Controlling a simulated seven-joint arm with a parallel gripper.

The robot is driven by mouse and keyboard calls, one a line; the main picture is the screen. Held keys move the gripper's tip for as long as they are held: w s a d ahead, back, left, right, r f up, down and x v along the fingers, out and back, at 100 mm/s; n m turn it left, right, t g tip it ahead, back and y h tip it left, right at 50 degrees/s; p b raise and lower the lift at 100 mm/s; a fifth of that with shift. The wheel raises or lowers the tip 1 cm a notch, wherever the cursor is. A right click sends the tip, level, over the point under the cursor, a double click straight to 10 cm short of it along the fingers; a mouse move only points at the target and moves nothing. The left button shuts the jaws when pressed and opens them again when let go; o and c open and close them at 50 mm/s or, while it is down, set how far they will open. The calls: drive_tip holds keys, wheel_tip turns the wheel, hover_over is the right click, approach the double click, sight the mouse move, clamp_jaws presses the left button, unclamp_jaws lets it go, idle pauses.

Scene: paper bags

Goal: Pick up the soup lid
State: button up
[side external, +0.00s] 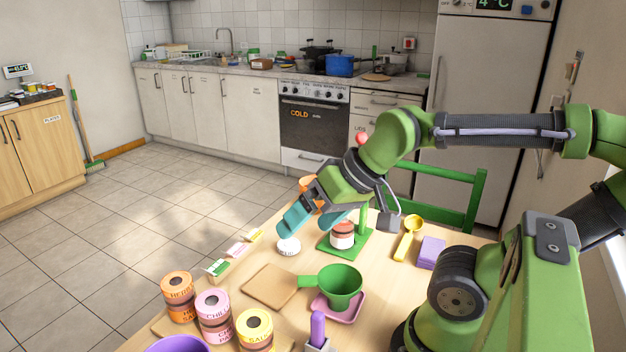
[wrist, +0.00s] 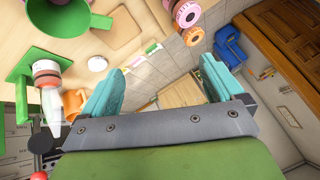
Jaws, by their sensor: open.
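A small white round lid (side external: 288,247) with dark marks on top, which looks like the soup lid, lies flat on the wooden table near its far edge. In the wrist view a white disc (wrist: 97,63), apparently the same lid, lies left of my fingers. My gripper (side external: 312,226) has teal fingers spread apart with nothing between them. It is tilted, above and slightly right of the lid in the side view. In the wrist view my gripper (wrist: 163,88) points past the table edge toward the floor. The lettering on the lid is too small to read.
A red-and-white jar (side external: 342,235) sits on a green stand (side external: 357,246) right of the lid.

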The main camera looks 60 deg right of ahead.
drive_tip(key=g+h, duration=0.2)
drive_tip(key=g, duration=0.5)
hover_over(289, 244)
wheel_tip(289, 244, down, 7)
drive_tip(key=shift+n, duration=0.5)
drive_tip(key=f, duration=1.1)
drive_tip(key=shift+s+d, duration=0.15)
drive_tip(key=shift+s, duration=0.1)
drive_tip(key=shift+w+f, duration=0.15)
drive_tip(key=shift+f, duration=1.4)
drive_tip(key=shift+w+f, duration=0.1)
drive_tip(key=shift+f, duration=1.4)
